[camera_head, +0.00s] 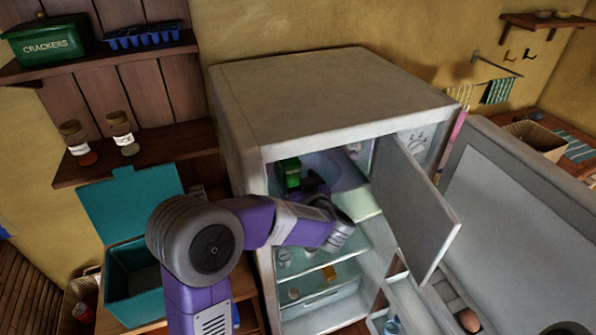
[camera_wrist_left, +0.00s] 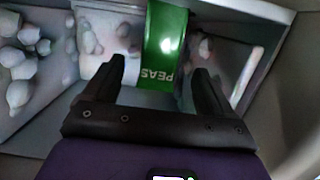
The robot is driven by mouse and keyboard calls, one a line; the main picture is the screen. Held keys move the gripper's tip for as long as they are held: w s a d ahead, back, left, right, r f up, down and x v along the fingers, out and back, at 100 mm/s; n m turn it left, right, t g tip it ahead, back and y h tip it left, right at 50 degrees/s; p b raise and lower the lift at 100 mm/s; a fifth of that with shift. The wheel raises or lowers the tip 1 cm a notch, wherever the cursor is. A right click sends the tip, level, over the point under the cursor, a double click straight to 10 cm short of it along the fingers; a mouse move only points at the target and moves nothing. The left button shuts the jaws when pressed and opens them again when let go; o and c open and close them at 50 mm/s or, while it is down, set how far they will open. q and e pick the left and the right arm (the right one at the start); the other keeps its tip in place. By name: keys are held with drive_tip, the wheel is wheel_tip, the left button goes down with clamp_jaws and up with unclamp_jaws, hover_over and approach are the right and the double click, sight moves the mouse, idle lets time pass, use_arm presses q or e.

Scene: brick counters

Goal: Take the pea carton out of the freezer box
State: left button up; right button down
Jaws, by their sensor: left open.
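The pea carton (camera_head: 289,173) is green and stands inside the freezer box (camera_head: 343,172) at the top of the fridge, towards its left side. In the left wrist view the carton (camera_wrist_left: 165,42), marked PEAS, lies just ahead of and between my left gripper's fingers (camera_wrist_left: 160,72). My left gripper (camera_head: 314,184) is open, reaching into the freezer box, with nothing held. Its fingers are hard to make out in the head view. The carton's lower part is partly hidden there. My right gripper is not in view.
The small freezer door (camera_head: 415,205) hangs open to the right of my left arm. The large fridge door (camera_head: 520,230) is open further right. Frosty lumps (camera_wrist_left: 22,65) line the freezer's left side in the wrist view. A teal open box (camera_head: 130,275) stands left.

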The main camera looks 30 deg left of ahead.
use_arm(q)
drive_tip(key=x, duration=0.7)
drive_tip(key=shift+w+a+r, duration=0.2)
drive_tip(key=shift+w+r, duration=0.05)
drive_tip(key=c, duration=1.1)
drive_tip(key=shift+c, duration=0.9)
drive_tip(key=shift+r, duration=0.15)
